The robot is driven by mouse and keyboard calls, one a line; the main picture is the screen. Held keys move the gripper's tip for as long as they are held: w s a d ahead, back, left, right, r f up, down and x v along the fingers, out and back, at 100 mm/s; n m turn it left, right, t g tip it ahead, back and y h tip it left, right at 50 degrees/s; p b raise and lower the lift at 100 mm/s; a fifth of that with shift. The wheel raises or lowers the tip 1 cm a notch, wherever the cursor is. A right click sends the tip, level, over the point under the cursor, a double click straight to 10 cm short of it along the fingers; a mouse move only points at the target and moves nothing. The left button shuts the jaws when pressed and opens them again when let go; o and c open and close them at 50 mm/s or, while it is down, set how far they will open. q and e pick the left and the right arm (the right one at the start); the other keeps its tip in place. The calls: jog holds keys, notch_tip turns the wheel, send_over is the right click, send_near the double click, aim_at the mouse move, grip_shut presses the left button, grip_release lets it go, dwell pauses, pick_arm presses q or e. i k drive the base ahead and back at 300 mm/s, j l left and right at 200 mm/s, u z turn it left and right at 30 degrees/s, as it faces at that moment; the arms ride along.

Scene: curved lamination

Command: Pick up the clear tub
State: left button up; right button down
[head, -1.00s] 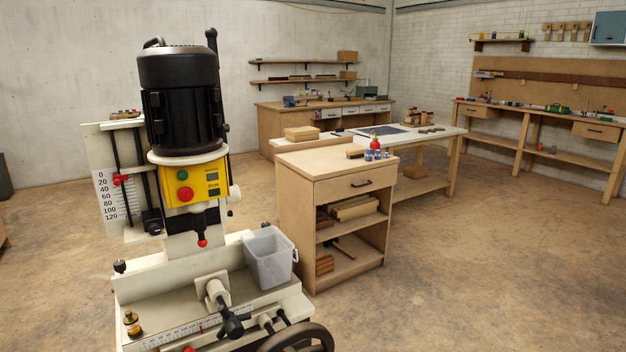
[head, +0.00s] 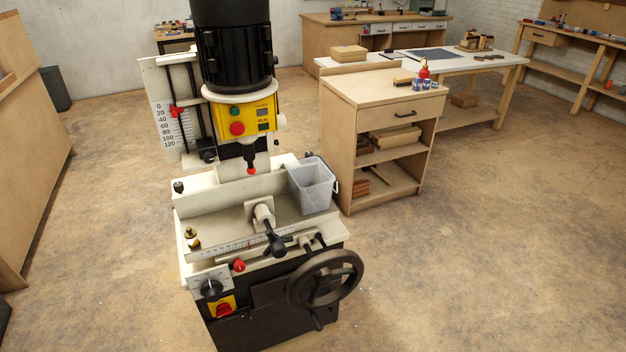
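The clear tub (head: 312,188) is a translucent, open-topped container with a handle at its right side. It stands upright on the right end of the bed of a cream mortising machine (head: 222,192). It looks empty, though its floor is hard to make out. Neither of my grippers shows in the head view.
The machine has a black motor (head: 235,45), a clamp handle (head: 268,228) left of the tub and a large handwheel (head: 325,278) below it. A wooden cabinet (head: 370,90) stands close behind on the right. Floor (head: 470,240) at the right is clear.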

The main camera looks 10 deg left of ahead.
aim_at(316, 198)
jog(key=i+l+u, duration=0.15)
jog(key=u, duration=0.3)
jog(key=i+l+u, duration=0.1)
jog(key=l+u, duration=0.15)
jog(key=u, duration=0.2)
jog(key=i+l+u, duration=0.1)
jog(key=l+u, duration=0.15)
jog(key=u, duration=0.2)
